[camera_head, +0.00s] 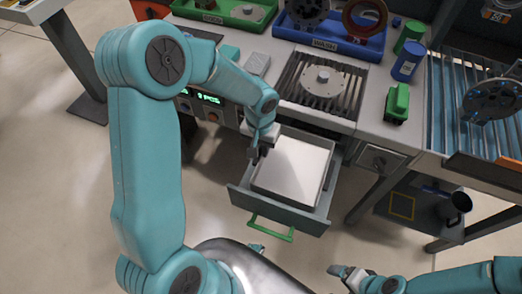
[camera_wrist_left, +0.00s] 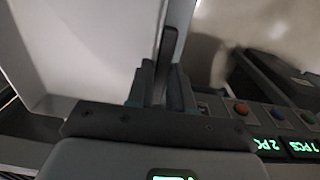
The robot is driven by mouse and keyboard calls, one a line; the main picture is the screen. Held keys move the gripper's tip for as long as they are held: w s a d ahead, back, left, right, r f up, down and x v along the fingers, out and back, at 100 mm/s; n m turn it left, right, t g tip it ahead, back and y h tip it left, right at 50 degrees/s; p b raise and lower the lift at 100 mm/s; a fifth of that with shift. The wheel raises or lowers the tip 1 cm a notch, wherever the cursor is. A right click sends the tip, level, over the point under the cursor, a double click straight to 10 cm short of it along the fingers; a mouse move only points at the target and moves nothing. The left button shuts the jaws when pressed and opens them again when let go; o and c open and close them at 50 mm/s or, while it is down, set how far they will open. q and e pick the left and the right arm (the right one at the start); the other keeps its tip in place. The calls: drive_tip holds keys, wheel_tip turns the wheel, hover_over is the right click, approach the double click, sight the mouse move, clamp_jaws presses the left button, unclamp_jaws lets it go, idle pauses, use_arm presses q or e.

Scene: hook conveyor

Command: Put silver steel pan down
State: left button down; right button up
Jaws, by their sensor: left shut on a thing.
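The silver steel pan (camera_head: 294,167) is a shallow rectangular tray with a pale inside. It lies level within the outline of the open grey drawer (camera_head: 318,222); I cannot tell whether it rests on the drawer's bottom. My left gripper (camera_head: 259,151) is shut on the pan's left rim. In the left wrist view the pan (camera_wrist_left: 90,50) fills the upper left, and its rim runs between the fingers of my left gripper (camera_wrist_left: 165,75). My right gripper (camera_head: 342,271) is low in the head view, apart from the drawer; its finger gap does not show clearly.
The drawer has a green handle (camera_head: 270,227) at its front. Above it, the workbench carries a slatted plate (camera_head: 322,84) with a round disc, a blue tray (camera_head: 327,38), and green and blue items at right. A control panel with buttons (camera_wrist_left: 240,108) is beside the left gripper.

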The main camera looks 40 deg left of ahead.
use_arm(q)
wheel_tip(320, 180, down, 2)
drive_tip(key=shift+w, duration=0.1)
drive_tip(key=shift+r, duration=0.1)
drive_tip(key=c, duration=1)
unclamp_jaws()
drive_tip(key=shift+f, duration=0.2)
drive_tip(key=shift+r, duration=0.1)
drive_tip(key=shift+r, duration=0.2)
wheel_tip(320, 180, up, 12)
drive_tip(key=shift+f+p, duration=0.1)
drive_tip(key=shift+p, duration=0.65)
